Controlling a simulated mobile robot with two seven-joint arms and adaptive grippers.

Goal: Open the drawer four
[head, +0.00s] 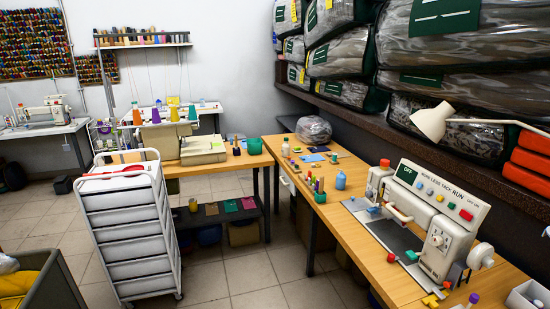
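A white drawer cart (125,220) stands on the tiled floor at the left, with several drawers stacked in its white tube frame. All its drawer fronts look flush and closed. I see no numbers on them; counted from the top, the fourth drawer (138,249) is in the lower half of the stack. A small reddish item lies on the cart's top. Neither of my grippers is in view.
A wooden L-shaped table (345,225) with a sewing machine (430,215) fills the right. Bagged comforters (340,55) are stacked on a shelf behind. A grey bin (50,285) with yellow cloth stands front left. Floor tiles (240,280) right of the cart are clear.

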